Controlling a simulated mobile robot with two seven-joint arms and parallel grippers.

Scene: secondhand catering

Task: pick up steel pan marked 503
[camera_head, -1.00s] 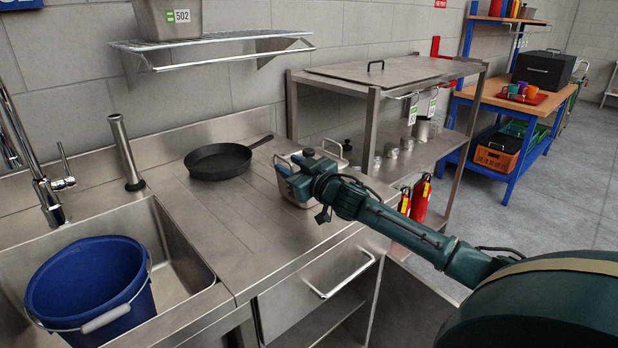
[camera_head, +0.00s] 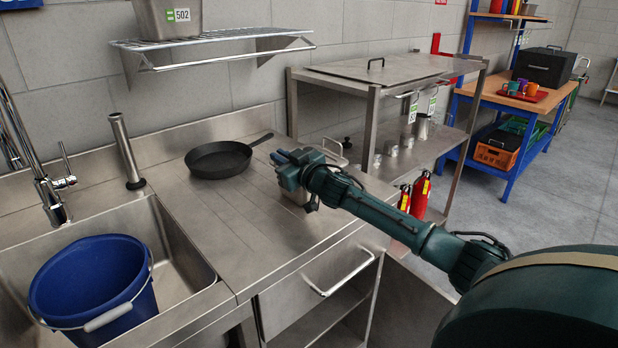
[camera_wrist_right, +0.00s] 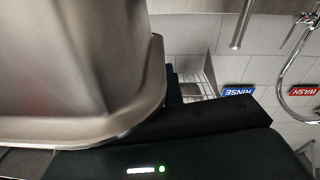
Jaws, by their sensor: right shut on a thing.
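A steel pan (camera_head: 297,197) is at the right end of the steel counter in the head view, mostly hidden behind my right gripper (camera_head: 287,168). Its raised wire handle (camera_head: 334,149) shows behind the gripper. In the right wrist view the pan's smooth wall and rolled rim (camera_wrist_right: 80,70) fill the left side, close to the gripper. My right gripper is shut on the pan at its rim. No number on this pan is readable. I cannot tell whether its base touches the counter. My left gripper is out of view.
A black frying pan (camera_head: 218,160) stands on the counter to the left. A blue bucket (camera_head: 92,290) sits in the sink. A steel container marked 502 (camera_head: 160,22) is on the wall shelf (camera_head: 215,42). A steel rack (camera_head: 385,72) stands behind to the right.

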